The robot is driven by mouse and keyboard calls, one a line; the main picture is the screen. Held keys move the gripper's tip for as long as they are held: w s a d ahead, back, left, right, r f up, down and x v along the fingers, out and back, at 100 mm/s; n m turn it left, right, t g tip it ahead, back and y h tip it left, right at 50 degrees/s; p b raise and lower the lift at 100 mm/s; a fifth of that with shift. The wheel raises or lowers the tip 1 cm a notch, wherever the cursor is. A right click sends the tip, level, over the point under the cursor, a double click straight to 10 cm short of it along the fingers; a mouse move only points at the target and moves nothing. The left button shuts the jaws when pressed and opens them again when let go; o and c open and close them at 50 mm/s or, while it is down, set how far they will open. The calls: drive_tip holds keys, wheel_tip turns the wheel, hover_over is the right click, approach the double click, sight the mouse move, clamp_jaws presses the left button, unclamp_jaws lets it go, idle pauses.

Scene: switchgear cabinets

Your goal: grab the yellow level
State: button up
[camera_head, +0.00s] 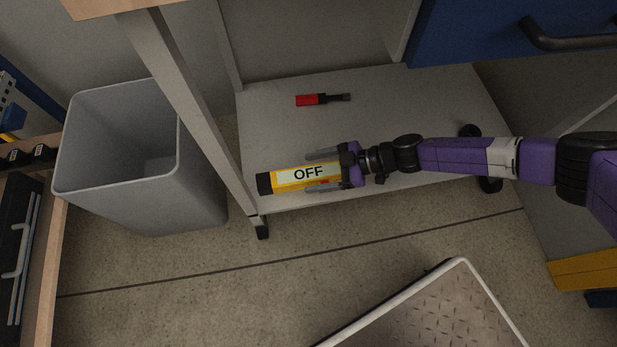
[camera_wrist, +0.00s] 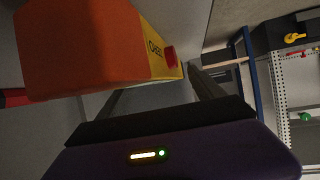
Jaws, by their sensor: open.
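The yellow level (camera_head: 287,187) is a yellow bar with a black end and a white "OFF" label, lying on the grey lower shelf in the head view. My gripper (camera_head: 314,172) is open, with its two grey fingers near the level's long sides at its right part. Whether the fingers touch it, or how far they reach down, I cannot tell. In the wrist view the level (camera_wrist: 158,45) shows close up, with an orange end, a yellow face with partly cut lettering and a red part. It fills the upper left, above the gripper's dark fingers.
A red and black screwdriver-like tool (camera_head: 311,99) lies farther back on the shelf (camera_head: 420,100). A grey bin (camera_head: 140,205) stands left of the shelf leg (camera_head: 190,110). A blue drawer (camera_head: 470,40) with a dark handle hangs above at the right. A metal-plated platform (camera_head: 440,310) is in front.

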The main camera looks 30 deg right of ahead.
drive_tip(key=shift+w+a, duration=0.1)
drive_tip(key=shift+c, duration=0.3)
clamp_jaws()
